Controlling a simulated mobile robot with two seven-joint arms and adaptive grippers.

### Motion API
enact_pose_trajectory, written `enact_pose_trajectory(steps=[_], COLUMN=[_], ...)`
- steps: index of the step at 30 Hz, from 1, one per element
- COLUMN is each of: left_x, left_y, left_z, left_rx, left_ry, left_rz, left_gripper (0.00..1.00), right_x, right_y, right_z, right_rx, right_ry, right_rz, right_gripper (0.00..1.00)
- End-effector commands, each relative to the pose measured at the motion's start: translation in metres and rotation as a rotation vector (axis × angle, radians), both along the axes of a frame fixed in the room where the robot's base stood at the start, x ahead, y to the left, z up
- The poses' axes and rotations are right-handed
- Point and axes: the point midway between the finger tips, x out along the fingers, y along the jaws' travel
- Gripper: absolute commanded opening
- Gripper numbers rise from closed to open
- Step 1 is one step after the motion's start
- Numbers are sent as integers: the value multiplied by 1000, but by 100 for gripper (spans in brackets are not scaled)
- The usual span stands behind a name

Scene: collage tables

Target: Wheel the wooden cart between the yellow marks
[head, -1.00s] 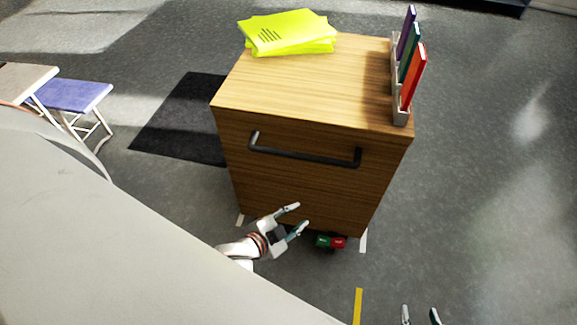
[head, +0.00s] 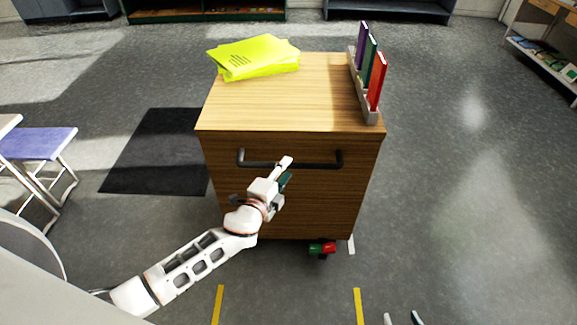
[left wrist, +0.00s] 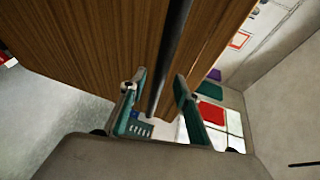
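The wooden cart (head: 300,208) stands ahead in the head view, with a dark bar handle (head: 318,166) across its front. Two yellow marks, the left one (head: 217,305) and the right one (head: 358,306), lie on the floor nearer than the cart. My left gripper (head: 284,170) is at the handle's middle. In the left wrist view its fingers (left wrist: 157,92) are apart, with the handle bar (left wrist: 173,50) running between them; contact cannot be told. My right gripper (head: 402,319) shows only its separated fingertips at the bottom edge, away from the cart.
Yellow booklets (head: 254,58) and a rack of upright books (head: 368,72) sit on the cart top. A red and green pedal (head: 321,249) is below its front. A blue-topped stool (head: 42,142) stands left, near a black mat (head: 155,150). Floor to the right is clear.

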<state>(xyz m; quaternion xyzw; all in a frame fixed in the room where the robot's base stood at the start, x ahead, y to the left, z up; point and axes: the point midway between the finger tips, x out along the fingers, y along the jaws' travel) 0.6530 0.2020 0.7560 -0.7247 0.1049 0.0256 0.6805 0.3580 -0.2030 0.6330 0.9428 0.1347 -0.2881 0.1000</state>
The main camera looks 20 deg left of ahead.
Motion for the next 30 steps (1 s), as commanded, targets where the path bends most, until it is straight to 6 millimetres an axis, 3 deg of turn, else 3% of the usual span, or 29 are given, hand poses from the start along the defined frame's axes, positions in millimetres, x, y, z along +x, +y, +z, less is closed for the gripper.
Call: enact_pose_trajectory(steps=[7, 18, 22, 30], left_x=[30, 36, 36, 35], left_y=[-4, -5, -5, -5], left_z=[-7, -7, -7, -8], left_rx=[0, -1, -2, -2], left_ry=[1, 2, 2, 2], left_rz=[0, 0, 0, 0], left_gripper=[32, 32, 0, 0], right_x=[-2, -4, -4, -4], right_y=[0, 0, 1, 1], right_z=[-6, -7, -7, -7], right_rx=[-1, 0, 1, 1], right_ry=[5, 8, 8, 8], right_rz=[1, 1, 2, 2], right_gripper=[40, 40, 40, 40])
